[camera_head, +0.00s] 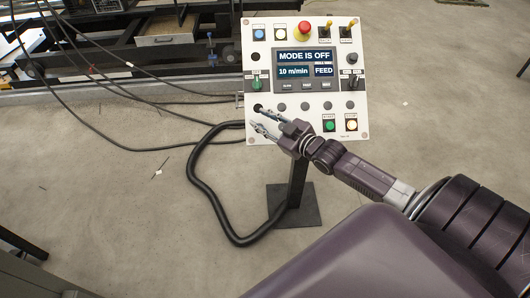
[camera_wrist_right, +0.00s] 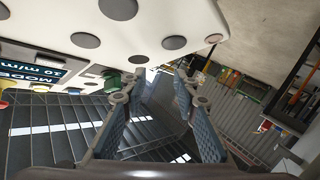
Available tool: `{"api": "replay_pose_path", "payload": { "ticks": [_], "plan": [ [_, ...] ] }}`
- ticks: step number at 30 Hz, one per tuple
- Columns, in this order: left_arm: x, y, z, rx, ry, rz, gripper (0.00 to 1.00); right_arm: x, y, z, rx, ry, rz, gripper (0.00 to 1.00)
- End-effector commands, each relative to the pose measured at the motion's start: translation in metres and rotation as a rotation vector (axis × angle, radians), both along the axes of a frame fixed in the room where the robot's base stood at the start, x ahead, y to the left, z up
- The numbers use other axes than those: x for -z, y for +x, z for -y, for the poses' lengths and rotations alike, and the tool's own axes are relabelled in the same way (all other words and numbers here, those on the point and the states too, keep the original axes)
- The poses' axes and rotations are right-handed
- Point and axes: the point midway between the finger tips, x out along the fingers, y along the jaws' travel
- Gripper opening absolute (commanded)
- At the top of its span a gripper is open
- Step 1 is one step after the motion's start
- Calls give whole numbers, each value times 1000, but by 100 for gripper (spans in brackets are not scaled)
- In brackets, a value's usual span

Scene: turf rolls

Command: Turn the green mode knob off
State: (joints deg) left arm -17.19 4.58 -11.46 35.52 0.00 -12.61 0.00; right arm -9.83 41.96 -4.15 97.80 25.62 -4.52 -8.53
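The green mode knob (camera_head: 256,84) is on the left side of the white control panel (camera_head: 263,139), below a black round button. The panel's screen (camera_head: 304,57) reads "MODE IS OFF". My right gripper (camera_head: 257,118) is just below the knob at the panel's lower left, with its fingers apart and nothing between them. In the right wrist view the open fingers (camera_wrist_right: 158,84) point along the panel face, and a green part (camera_wrist_right: 112,80), likely the knob, shows beside the left fingertip. Whether a finger touches the panel is not clear. My left gripper is out of view.
The panel stands on a dark post (camera_head: 298,184). A thick black hose (camera_head: 196,190) and thin cables lie on the floor at left.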

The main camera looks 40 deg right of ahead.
Motion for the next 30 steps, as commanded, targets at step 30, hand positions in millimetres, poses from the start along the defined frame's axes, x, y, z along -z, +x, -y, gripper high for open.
{"api": "replay_pose_path", "payload": {
  "ticks": [30],
  "plan": [
    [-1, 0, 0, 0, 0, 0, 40, 152, -81, -56, 82, 55, -411, 28]
  ]
}}
